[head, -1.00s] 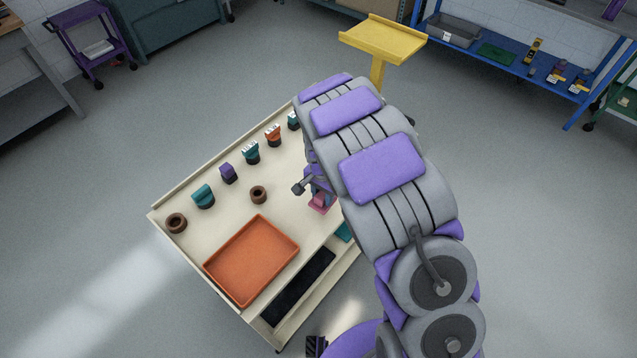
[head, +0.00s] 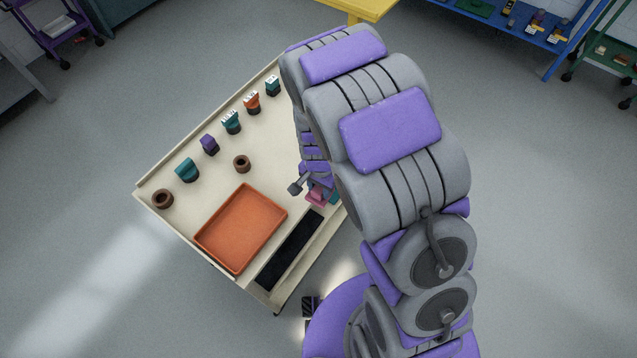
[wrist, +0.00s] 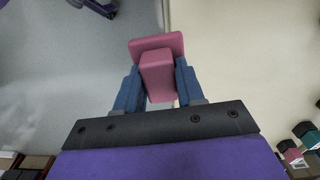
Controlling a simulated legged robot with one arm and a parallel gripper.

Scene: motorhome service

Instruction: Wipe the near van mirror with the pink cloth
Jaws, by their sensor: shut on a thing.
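The pink cloth (wrist: 160,68) is a block-like pink piece with a wider pad at its far end. My gripper (wrist: 157,88) is shut on it, a blue finger on either side. In the head view the pink cloth (head: 316,199) shows beneath my gripper (head: 318,188), over the right edge area of the cream table. My arm hides much of that area. I cannot tell its height above the table. No van mirror can be made out in either view.
The cream table (head: 268,163) bears an orange tray (head: 240,228), a black mat (head: 290,250), brown rings and a row of coloured blocks. A teal piece (head: 335,198) lies beside the cloth. A yellow stand (head: 362,8) is at the top.

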